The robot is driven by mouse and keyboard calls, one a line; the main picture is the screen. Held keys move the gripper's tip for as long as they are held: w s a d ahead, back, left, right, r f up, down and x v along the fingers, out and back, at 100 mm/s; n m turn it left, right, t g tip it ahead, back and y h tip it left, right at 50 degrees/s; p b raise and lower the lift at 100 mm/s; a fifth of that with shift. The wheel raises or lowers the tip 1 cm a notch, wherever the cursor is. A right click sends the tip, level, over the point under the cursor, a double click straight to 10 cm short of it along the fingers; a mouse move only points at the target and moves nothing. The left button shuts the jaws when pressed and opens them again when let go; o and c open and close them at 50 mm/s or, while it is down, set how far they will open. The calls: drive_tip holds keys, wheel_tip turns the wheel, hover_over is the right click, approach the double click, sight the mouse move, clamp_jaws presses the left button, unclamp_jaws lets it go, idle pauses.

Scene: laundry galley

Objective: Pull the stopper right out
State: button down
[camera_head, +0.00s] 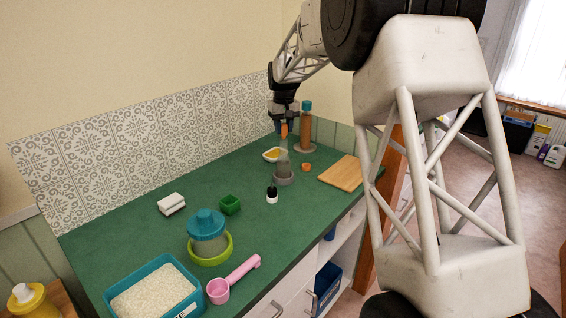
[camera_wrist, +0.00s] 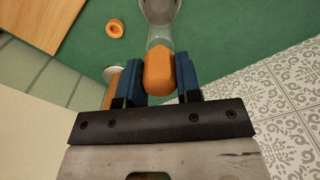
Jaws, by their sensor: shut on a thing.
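The orange stopper (camera_wrist: 158,72) is between the blue finger pads of my gripper (camera_wrist: 158,78) in the wrist view, and the jaws are shut on it. In the head view the stopper (camera_head: 284,131) shows as a small orange piece below my gripper (camera_head: 284,118). Under it is a clear, narrow-necked vessel (camera_head: 283,158) standing upright in a grey round holder (camera_head: 284,178). In the wrist view the vessel's neck (camera_wrist: 160,36) runs from the stopper towards the grey holder (camera_wrist: 160,8). I cannot tell whether the stopper's lower end is still inside the neck.
A brown bottle with a teal cap (camera_head: 305,128) stands close behind on the right. An orange ring (camera_head: 306,167), a wooden board (camera_head: 341,171), a yellow dish (camera_head: 272,154) and a small dark-topped bottle (camera_head: 271,194) are nearby. The green counter (camera_head: 150,240) has clear patches on the left.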

sight(284, 124)
drive_tip(key=shift+r, duration=0.15)
drive_tip(key=shift+r, duration=2.05)
